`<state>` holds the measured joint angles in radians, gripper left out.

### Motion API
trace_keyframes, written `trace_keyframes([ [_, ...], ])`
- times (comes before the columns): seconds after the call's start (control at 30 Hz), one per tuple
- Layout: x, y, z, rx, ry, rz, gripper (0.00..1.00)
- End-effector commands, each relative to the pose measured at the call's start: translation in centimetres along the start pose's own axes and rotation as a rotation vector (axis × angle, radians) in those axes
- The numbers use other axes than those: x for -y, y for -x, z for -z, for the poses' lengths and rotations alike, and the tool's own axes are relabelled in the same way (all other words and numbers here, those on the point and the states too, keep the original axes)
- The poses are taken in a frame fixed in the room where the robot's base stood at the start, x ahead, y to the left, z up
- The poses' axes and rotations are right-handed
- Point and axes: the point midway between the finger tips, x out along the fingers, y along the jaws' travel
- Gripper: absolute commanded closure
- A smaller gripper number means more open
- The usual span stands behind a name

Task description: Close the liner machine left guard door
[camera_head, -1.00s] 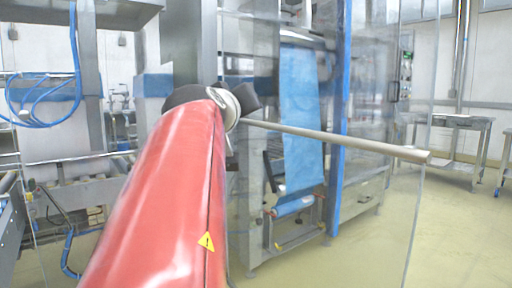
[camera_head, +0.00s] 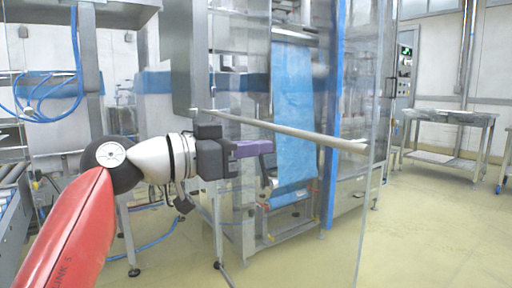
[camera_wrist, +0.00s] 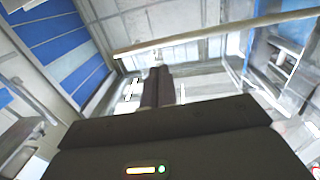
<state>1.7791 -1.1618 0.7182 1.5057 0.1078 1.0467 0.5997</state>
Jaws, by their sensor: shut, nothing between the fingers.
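The guard door is a clear panel (camera_head: 318,215) with a pale horizontal bar (camera_head: 325,138) across it. It stands ajar, its free edge jutting out toward the right in the head view. My gripper (camera_head: 268,147) points right, just below the bar, in front of the machine. Its purple fingers are together and hold nothing. In the wrist view the fingers (camera_wrist: 157,74) are shut, and the bar (camera_wrist: 200,35) crosses just beyond their tips. I cannot tell whether the fingers touch the panel.
The liner machine frame with a blue sheet (camera_head: 293,120) and a blue post (camera_head: 334,130) stands behind the door. A metal table (camera_head: 450,117) is at the right. A roller conveyor (camera_head: 12,200) is at the lower left. The floor at right is clear.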

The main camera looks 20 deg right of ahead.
Motion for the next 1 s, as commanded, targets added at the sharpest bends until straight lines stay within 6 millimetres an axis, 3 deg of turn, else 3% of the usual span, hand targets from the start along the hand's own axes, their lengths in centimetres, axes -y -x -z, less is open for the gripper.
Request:
trace_keyframes([
  [0.3,-0.1,-6.9,0.0,0.001,0.001,-0.003,1.00],
  [0.5,0.0,-9.6,0.1,0.000,0.001,0.000,1.00],
  [1.0,0.0,-10.5,0.1,-0.002,0.002,0.002,1.00],
])
